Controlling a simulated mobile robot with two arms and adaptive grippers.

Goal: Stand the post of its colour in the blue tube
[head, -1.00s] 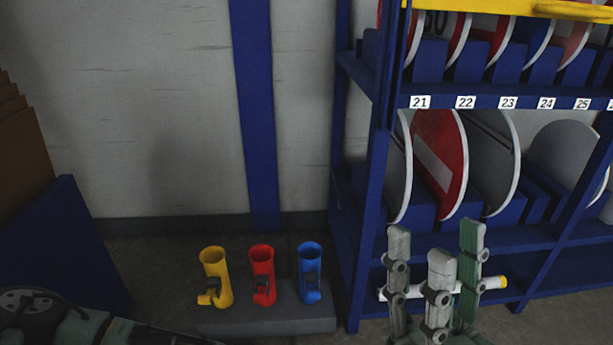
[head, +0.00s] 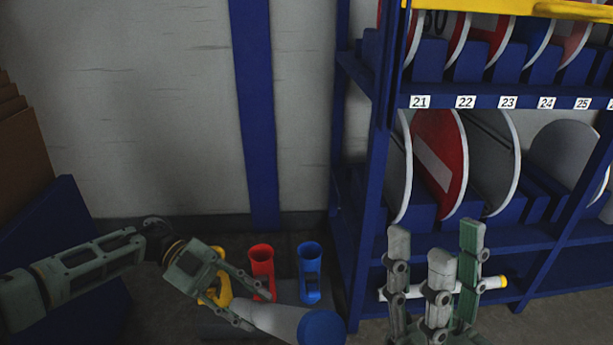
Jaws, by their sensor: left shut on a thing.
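The blue tube (head: 310,272) stands upright at the right end of a low grey base, with its mouth facing up. My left gripper (head: 252,308) is shut on a pale grey post (head: 278,321) with a blue end (head: 322,328). The post lies nearly level, its blue end pointing right, in front of and below the blue tube in the picture. Its other end is hidden by the gripper. My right gripper (head: 436,245) points up at the lower right, its fingers apart and nothing seen between them.
The red tube (head: 262,270) stands beside the blue one. The yellow tube (head: 219,288) is mostly hidden by my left gripper. A white post with a yellow end (head: 495,283) lies behind my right gripper. A blue rack (head: 375,220) with round signs stands right of the tubes.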

